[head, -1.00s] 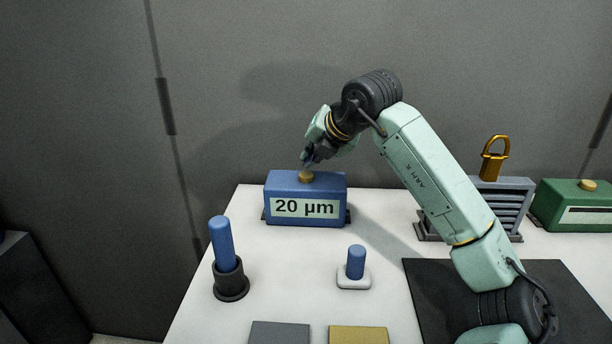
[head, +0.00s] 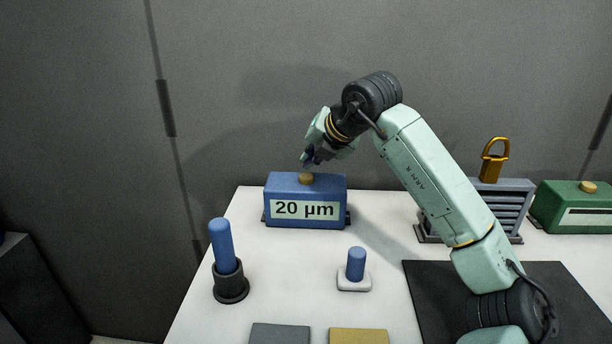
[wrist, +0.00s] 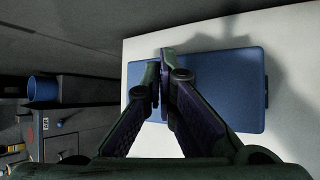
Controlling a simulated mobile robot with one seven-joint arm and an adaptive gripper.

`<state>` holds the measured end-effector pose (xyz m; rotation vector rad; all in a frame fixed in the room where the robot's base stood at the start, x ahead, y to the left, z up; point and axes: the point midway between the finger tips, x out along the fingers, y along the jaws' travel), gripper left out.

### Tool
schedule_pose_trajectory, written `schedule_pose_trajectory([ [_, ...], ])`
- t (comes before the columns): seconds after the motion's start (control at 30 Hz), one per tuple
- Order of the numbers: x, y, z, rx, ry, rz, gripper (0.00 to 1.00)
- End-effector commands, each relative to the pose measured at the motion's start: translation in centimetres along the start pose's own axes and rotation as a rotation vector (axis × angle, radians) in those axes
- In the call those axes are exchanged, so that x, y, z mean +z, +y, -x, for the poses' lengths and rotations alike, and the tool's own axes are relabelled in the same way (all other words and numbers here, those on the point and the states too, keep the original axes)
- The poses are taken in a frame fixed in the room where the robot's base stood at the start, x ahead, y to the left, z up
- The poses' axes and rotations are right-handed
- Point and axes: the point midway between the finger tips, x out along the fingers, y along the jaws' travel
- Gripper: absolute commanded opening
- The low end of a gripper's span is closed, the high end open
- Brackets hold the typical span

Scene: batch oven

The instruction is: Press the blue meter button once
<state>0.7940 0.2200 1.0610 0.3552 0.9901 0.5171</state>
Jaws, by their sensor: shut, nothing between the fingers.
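The blue meter (head: 274,190) stands at the back left of the white table, and its display reads "20 µm". Its round brass button (head: 306,178) sits on top. My gripper (head: 308,163) is shut and empty, with its fingertips just above the button; I cannot tell whether they touch it. In the wrist view my closed fingers (wrist: 160,80) lie over the blue meter's top (wrist: 225,85) and hide the button.
A blue rod stands in a dark holder (head: 231,285) at front left, with a short blue peg (head: 356,263) on a white base. A grey slatted block with a brass padlock (head: 494,160) and a green meter (head: 570,212) stand right.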

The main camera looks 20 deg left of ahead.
Motion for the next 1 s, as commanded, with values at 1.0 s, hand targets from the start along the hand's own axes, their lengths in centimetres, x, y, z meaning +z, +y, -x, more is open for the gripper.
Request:
schedule_pose_trajectory([
  [1.0,-0.57,-0.56,-0.77,0.0,0.0,0.0,0.0],
])
